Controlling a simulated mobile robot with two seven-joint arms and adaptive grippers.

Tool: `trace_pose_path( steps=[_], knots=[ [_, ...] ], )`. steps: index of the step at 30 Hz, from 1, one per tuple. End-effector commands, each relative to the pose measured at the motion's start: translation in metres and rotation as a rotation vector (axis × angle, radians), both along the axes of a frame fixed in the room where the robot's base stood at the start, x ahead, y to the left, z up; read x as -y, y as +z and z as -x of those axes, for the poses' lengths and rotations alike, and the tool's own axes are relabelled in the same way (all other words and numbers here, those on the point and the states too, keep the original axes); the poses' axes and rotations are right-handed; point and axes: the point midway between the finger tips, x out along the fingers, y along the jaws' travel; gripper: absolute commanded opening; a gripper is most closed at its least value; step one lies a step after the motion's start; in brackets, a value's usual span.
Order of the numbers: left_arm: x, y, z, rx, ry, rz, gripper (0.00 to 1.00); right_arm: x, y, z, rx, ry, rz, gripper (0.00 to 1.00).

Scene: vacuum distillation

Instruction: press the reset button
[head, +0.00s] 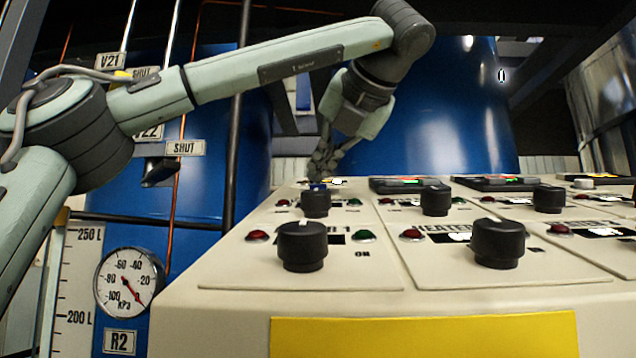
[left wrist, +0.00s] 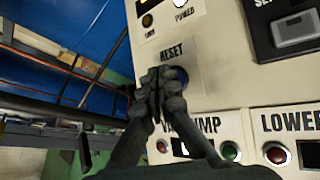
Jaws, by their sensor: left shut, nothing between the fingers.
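The reset button (left wrist: 182,76) is a round blue button beside the RESET label (left wrist: 171,50) on the cream control panel (left wrist: 220,75). My left gripper (left wrist: 160,82) is shut and empty, with its fingertips over the button's left part in the left wrist view. They hide some of the button, and I cannot tell whether they touch it. In the head view my left gripper (head: 319,170) points down at the far left of the panel, close above a small blue spot (head: 318,186). My right gripper is not in view.
Black knobs (head: 303,246) and red and green lamps stand on the panel nearer the camera. Dark display units (head: 411,184) lie at the back. A blue tank (head: 440,115) stands behind the panel. A gauge (head: 129,282) is at the left.

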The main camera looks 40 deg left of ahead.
Motion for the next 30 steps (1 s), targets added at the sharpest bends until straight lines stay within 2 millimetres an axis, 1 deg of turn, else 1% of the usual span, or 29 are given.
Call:
trace_pose_path(
  steps=[16,24,30],
  knots=[
    [0.0001,-0.0002,0.0,0.0,0.0,0.0,0.0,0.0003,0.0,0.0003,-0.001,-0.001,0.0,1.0],
    [-0.0012,-0.0093,-0.0027,-0.001,-0.001,0.001,0.0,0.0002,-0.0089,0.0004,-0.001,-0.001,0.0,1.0],
    [-0.0021,-0.0095,-0.0032,-0.003,0.001,0.001,0.0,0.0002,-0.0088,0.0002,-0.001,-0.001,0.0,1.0]
  ],
)
